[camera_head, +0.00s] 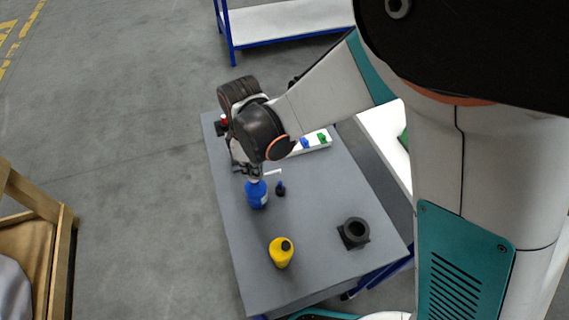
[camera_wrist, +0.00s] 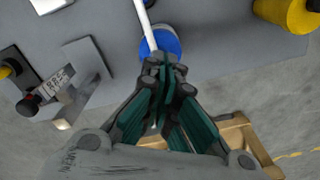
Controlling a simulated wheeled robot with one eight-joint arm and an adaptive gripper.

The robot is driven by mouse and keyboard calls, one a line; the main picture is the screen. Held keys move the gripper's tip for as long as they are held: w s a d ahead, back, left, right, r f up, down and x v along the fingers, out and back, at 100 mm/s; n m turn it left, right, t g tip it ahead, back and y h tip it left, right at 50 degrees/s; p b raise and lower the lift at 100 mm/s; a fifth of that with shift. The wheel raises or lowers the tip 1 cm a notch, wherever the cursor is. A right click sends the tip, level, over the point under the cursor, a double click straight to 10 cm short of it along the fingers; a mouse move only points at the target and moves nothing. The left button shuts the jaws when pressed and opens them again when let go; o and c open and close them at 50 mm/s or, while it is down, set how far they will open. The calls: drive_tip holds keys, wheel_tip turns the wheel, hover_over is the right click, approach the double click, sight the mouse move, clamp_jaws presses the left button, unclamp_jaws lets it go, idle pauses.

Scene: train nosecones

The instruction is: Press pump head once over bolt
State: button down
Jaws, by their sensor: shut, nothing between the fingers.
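A blue pump bottle (camera_head: 257,197) stands upright on the grey table. Its white spout (camera_head: 272,172) points right in the head view; in the wrist view the spout (camera_wrist: 145,25) runs up from the blue bottle (camera_wrist: 162,42). A small dark upright piece with a bluish top (camera_head: 280,188), perhaps the bolt, stands just right of the bottle, near the spout's end. My gripper (camera_head: 252,175) is directly above the bottle, pointing down. Its fingertips (camera_wrist: 166,66) are together and empty, over the pump head, which they hide. Whether they touch it I cannot tell.
On the grey table (camera_head: 315,215) are a yellow bottle (camera_head: 281,255) in front and a black cylindrical part (camera_head: 354,232) at right. A white holder with blue and green pieces (camera_head: 318,141) lies behind. A metal bracket (camera_wrist: 85,75) shows left in the wrist view.

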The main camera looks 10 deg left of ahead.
drive_tip(key=shift+r, duration=0.1)
drive_tip(key=shift+r+p, duration=0.9)
drive_tip(key=shift+r, duration=0.65)
wheel_tip(320, 180, up, 6)
drive_tip(key=p, duration=0.3)
idle(0.5)
